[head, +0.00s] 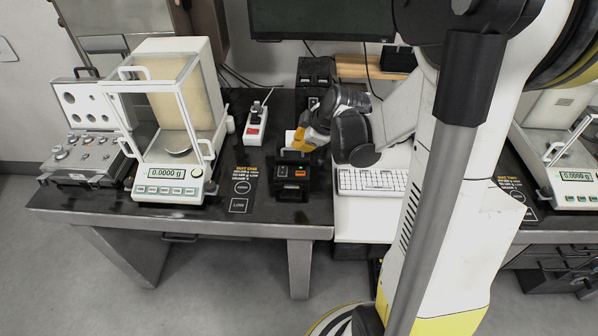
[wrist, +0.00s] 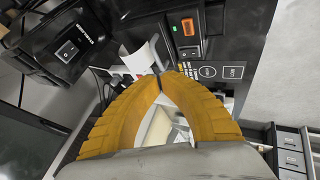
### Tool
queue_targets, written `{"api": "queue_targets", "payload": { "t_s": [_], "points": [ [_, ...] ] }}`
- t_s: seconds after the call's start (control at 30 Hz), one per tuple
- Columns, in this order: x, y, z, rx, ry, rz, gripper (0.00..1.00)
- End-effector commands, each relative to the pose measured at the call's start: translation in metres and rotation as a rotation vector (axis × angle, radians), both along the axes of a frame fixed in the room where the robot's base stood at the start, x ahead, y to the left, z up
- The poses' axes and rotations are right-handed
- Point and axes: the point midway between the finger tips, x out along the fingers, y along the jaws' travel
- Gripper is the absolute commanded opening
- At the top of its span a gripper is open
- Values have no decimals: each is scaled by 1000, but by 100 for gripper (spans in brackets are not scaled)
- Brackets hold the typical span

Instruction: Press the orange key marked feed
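The orange key (head: 300,173) is on the top face of a small black box (head: 291,190), right of a small green light. In the wrist view the orange key (wrist: 188,27) shows near the top, beyond my fingertips, with the green light beside it. Its marking is too small to read. My gripper (head: 299,146) has yellow fingers and is above the back part of the box, apart from the key. In the wrist view the fingertips (wrist: 162,78) meet, with nothing held between them. The key is not covered in either view.
A balance with a glass shield (head: 175,120) stands left, beside a case of weights (head: 82,150). A white device with a red switch (head: 255,127) is behind the box. A keyboard (head: 372,182) lies right. Printed table marks (head: 240,188) lie left of the box.

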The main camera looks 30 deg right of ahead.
Motion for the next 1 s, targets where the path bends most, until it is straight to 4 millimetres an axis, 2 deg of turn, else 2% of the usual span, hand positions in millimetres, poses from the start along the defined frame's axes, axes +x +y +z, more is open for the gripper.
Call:
{"api": "queue_targets", "payload": {
  "t_s": [0.37, 1.0],
  "points": [
    [0, 0, -8, 1, -1, -2, 0],
    [0, -1, -86, 1, -1, -2, 0]
  ]
}}
